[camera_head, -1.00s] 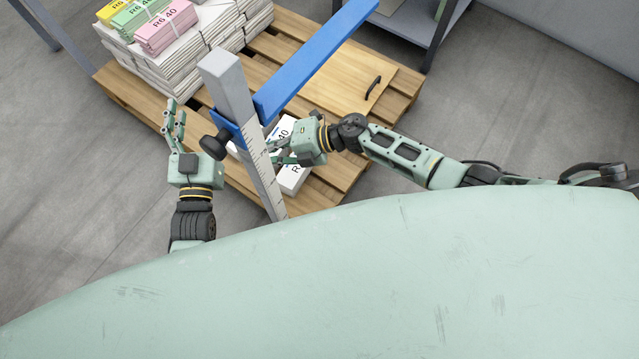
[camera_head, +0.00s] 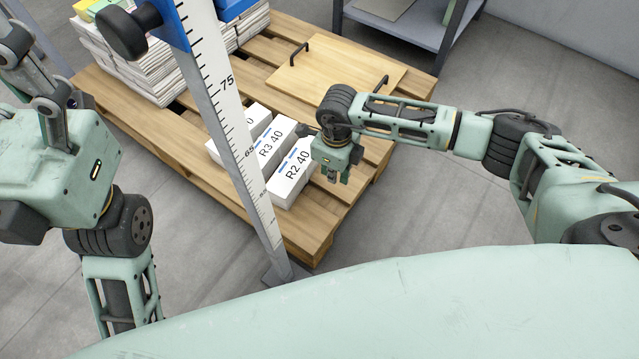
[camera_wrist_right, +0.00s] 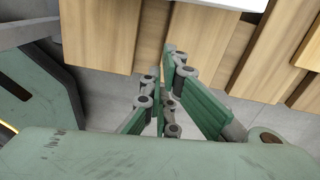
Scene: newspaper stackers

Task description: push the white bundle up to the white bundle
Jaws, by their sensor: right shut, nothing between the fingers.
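Several white bundles lie in a row on the wooden pallet (camera_head: 330,205). The nearest is marked R2 40 (camera_head: 291,180), with one marked R3 40 (camera_head: 272,146) beside it. Another white bundle (camera_head: 252,122) behind them is partly hidden by the pole. My right gripper (camera_head: 343,178) is shut and empty, pointing down just right of the R2 40 bundle. In the right wrist view its fingers (camera_wrist_right: 172,75) are together over the pallet edge, and a white strip (camera_wrist_right: 235,3) shows at the top. My left gripper (camera_head: 45,85) is at the far left, away from the bundles; its opening is unclear.
A grey measuring pole (camera_head: 232,120) with a black knob (camera_head: 130,30) stands in front of the bundles. Stacked papers (camera_head: 135,75) are at the back left of the pallet. A wooden board (camera_head: 335,65) with black handles lies behind. A grey shelf (camera_head: 420,30) stands beyond.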

